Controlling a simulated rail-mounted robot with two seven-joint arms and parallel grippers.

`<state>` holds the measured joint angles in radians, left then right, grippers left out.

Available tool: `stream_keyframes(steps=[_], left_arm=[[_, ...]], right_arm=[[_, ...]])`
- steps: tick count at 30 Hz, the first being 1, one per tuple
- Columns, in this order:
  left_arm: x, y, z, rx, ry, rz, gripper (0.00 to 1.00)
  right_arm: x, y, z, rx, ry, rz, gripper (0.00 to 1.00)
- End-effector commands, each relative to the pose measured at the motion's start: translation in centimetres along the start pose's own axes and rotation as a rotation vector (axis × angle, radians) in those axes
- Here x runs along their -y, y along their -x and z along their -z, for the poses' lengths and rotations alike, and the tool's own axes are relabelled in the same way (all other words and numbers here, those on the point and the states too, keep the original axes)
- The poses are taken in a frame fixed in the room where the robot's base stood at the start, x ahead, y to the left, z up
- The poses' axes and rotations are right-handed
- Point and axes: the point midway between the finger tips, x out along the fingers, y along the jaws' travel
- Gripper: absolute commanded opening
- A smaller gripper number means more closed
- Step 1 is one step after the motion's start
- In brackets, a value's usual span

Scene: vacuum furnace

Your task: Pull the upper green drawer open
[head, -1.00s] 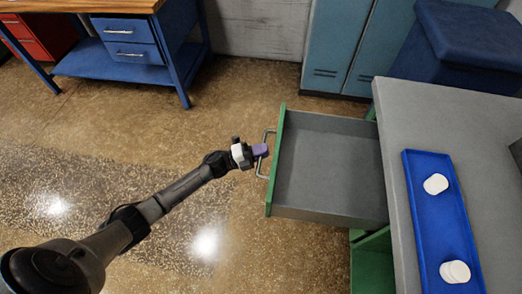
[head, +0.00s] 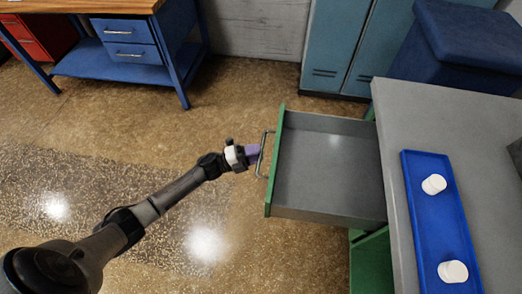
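The upper green drawer (head: 274,165) is pulled well out from under the grey counter. Its grey inside (head: 330,165) is empty. Its metal handle (head: 262,155) sticks out from the green front on the left. My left gripper (head: 253,153), with purple fingers, is just left of the handle. The fingertips look close to the handle bar; I cannot tell if they touch it. From above the fingers overlap, so their opening is hidden. My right gripper is out of view.
The grey counter (head: 400,110) carries a blue tray (head: 432,215) with two white cylinders. Below the drawer is a green cabinet part (head: 370,265). Blue lockers (head: 345,50) stand behind, and a blue workbench (head: 110,65) at the back left. The floor left of the drawer is clear.

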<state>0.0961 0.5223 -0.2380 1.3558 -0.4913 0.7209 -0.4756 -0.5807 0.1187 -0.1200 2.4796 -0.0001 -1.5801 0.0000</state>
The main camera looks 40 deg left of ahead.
Motion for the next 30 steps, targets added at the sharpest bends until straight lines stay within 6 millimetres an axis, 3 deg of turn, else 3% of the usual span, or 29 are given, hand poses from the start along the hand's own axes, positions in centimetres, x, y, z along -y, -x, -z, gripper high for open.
stream_keyframes(steps=[9, 15, 21, 30], left_arm=[[0.1, 6.5, 0.0, 0.002, 0.001, -0.003, 0.39], [0.1, 9.5, 0.0, 0.001, 0.001, -0.002, 0.39], [0.1, 11.2, 0.0, 0.000, 0.000, -0.001, 0.39], [0.1, 11.6, 0.0, -0.001, -0.001, 0.000, 0.39]], right_arm=[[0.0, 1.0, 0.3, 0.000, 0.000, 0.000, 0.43], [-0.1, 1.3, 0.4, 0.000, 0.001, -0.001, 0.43], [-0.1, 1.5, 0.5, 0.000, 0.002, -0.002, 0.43], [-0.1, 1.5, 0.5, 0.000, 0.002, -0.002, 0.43]])
